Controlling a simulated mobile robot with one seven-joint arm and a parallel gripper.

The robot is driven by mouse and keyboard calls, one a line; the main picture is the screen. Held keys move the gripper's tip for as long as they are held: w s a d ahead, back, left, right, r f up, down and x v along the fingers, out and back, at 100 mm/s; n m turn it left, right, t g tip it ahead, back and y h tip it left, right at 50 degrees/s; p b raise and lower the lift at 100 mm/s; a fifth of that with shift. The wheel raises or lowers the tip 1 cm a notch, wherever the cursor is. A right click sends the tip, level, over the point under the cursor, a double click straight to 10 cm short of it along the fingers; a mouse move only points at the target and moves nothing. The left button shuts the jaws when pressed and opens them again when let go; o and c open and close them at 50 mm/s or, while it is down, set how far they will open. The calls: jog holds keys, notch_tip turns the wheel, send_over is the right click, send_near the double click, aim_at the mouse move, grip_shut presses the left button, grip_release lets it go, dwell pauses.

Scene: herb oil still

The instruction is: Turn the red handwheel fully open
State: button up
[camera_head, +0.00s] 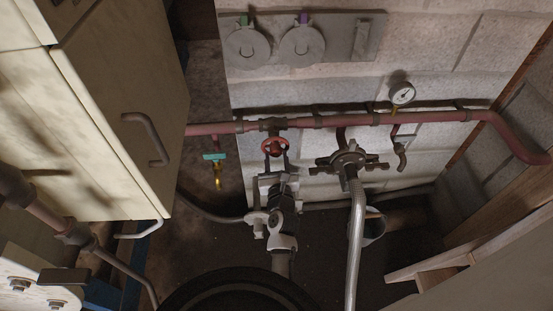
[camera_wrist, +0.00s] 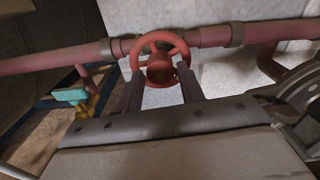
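The red handwheel (camera_head: 274,147) sits on the pinkish-red pipe near the middle of the head view. In the wrist view the handwheel (camera_wrist: 160,72) is at upper centre, with its round rim and hub facing me. My gripper (camera_head: 276,155) is right at the wheel. In the wrist view my gripper's (camera_wrist: 160,86) two dark fingers stand wide apart, with their tips by the left and right of the lower rim. I cannot tell whether the fingertips touch the rim.
The red pipe (camera_head: 346,120) runs along the block wall. A teal-handled brass tap (camera_head: 215,157) hangs to the left, and a grey valve (camera_head: 349,161) with a braided hose (camera_head: 355,240) is to the right. A pressure gauge (camera_head: 402,93) is above. A cream cabinet (camera_head: 125,90) stands left.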

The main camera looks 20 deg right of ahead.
jog(key=c, duration=0.6)
jog(key=shift+o, duration=0.2)
